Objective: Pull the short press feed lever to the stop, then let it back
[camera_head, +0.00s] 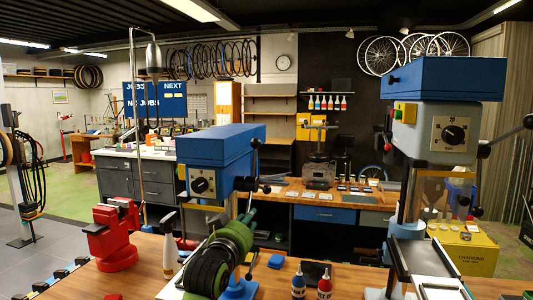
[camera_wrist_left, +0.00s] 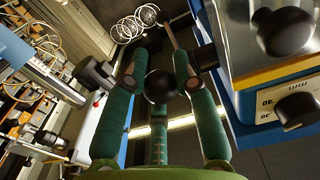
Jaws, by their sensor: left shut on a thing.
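The short press (camera_head: 222,150) has a blue head and a grey front with a black dial, left of centre in the head view. Its feed lever (camera_head: 254,160) shows as dark spokes with black ball knobs on the right side of the head. My left gripper (camera_head: 248,213) has green fingers and is below the lever hub. In the left wrist view its fingers (camera_wrist_left: 161,70) are closed around a black ball knob (camera_wrist_left: 161,86). In the head view the fingers hide the held knob. My right gripper is not in view.
A taller blue press (camera_head: 445,80) stands at the right. A red vise (camera_head: 111,238), a white-tipped tool (camera_head: 170,250) and blue and red bottles (camera_head: 324,284) stand on the wooden bench (camera_head: 345,280).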

